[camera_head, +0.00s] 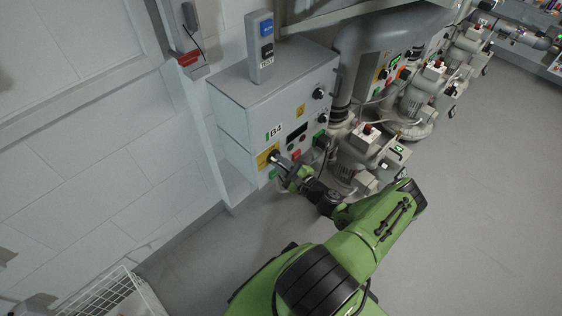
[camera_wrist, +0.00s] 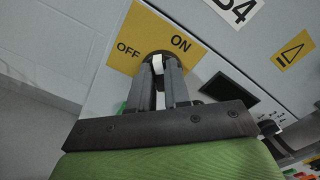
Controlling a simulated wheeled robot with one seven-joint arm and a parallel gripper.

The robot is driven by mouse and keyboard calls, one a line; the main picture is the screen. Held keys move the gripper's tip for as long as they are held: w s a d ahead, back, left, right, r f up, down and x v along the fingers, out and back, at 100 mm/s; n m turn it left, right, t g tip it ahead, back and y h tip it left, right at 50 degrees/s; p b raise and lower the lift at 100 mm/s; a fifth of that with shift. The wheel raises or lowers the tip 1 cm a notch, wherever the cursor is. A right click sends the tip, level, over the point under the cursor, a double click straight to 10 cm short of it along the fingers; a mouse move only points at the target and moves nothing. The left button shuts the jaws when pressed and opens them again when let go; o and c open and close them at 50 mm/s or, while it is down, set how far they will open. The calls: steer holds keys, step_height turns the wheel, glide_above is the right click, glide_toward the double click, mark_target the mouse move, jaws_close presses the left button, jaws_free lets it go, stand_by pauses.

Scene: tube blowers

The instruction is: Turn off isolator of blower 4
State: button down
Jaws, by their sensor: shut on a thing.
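The blower 4 control box (camera_head: 243,103) is a grey cabinet labelled "B4" on the wall in the head view. The isolator is a knob on a yellow plate (camera_head: 262,159) at its lower left. In the wrist view the yellow plate (camera_wrist: 142,38) reads OFF at left and ON at right. A white handle piece (camera_wrist: 158,66) of the isolator shows between my fingers. My gripper (camera_wrist: 162,72) is shut on the isolator handle, with its fingertips close to the plate. It also shows at the box in the head view (camera_head: 279,161). The fingers hide most of the handle.
A grey pendant with blue and black buttons (camera_head: 265,48) stands on top of the box. Grey blower machines (camera_head: 357,157) and pipes stand to the right. A white wire basket (camera_head: 112,292) is at the lower left. The floor (camera_head: 480,190) at right is clear.

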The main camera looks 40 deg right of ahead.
steer(key=n, duration=0.6)
steer(key=f+n, duration=0.1)
steer(key=n, duration=0.2)
steer(key=shift+a+p, duration=0.2)
steer(key=shift+p, duration=0.2)
steer(key=shift+n, duration=0.3)
steer(key=c, duration=1.1)
jaws_free()
steer(key=s+p, duration=0.1)
steer(key=s, duration=0.7)
steer(key=s+p, duration=0.1)
steer(key=s, duration=0.6)
steer(key=shift+s+d+p, duration=0.2)
steer(key=shift+s+p, duration=0.2)
steer(key=shift+r, duration=0.1)
